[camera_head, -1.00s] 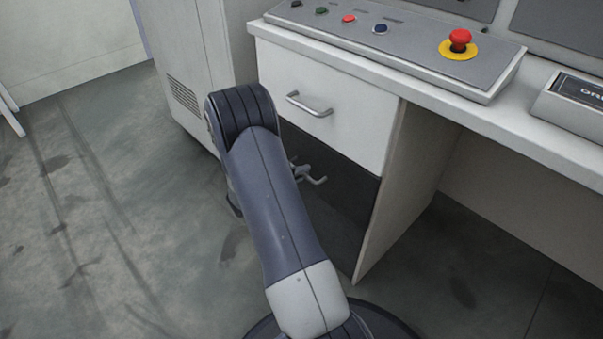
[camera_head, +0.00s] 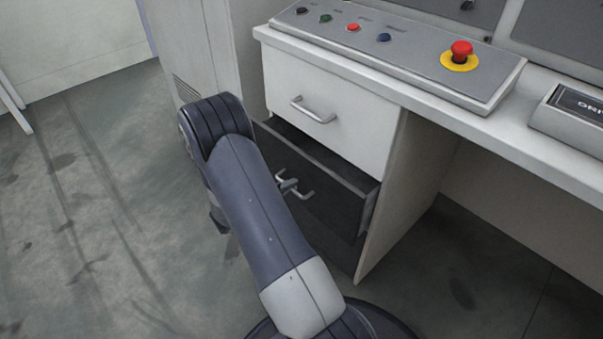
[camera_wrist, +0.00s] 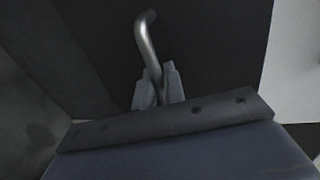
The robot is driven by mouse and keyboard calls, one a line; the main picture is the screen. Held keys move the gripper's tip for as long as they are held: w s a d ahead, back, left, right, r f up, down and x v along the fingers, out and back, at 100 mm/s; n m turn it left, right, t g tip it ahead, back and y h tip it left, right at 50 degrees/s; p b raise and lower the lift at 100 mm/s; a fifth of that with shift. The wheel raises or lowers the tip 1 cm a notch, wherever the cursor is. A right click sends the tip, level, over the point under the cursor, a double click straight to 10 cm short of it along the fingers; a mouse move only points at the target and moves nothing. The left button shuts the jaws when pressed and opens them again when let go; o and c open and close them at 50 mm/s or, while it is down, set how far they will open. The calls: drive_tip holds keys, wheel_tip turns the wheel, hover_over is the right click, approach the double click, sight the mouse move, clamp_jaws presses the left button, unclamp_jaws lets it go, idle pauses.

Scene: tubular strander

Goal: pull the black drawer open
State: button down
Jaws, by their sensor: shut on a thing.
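The black drawer (camera_head: 334,206) is the lower drawer of the white desk. It stands partly open, with a dark gap showing above its front. Its metal bar handle (camera_head: 307,194) is partly covered by my gripper (camera_head: 289,186). In the wrist view, my gripper (camera_wrist: 159,86) is shut on the handle (camera_wrist: 147,38), whose bent upper end rises beyond the fingers. The black drawer front (camera_wrist: 210,45) fills much of that view. The inside of the drawer is mostly dark.
A white drawer (camera_head: 345,105) with its own handle sits shut directly above. The desk top carries a control panel (camera_head: 400,62) with coloured buttons and a red emergency knob (camera_head: 461,50). A grey cabinet (camera_head: 212,55) stands at the left. The floor (camera_head: 95,200) at left is clear.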

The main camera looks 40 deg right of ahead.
drive_tip(key=f+p+v, duration=0.2)
drive_tip(key=v, duration=1)
drive_tip(key=a+f+p+v, duration=0.1)
drive_tip(key=f+p+v, duration=0.2)
drive_tip(key=v, duration=0.9)
drive_tip(key=shift+s+p, duration=0.25)
drive_tip(key=shift+p, duration=0.1)
drive_tip(key=c, duration=1.6)
unclamp_jaws()
drive_tip(key=shift+c, duration=0.2)
drive_tip(key=shift+r, duration=0.1)
drive_tip(key=p+v, duration=0.2)
drive_tip(key=v, duration=0.8)
drive_tip(key=shift+a, duration=0.35)
drive_tip(key=shift+s, duration=0.1)
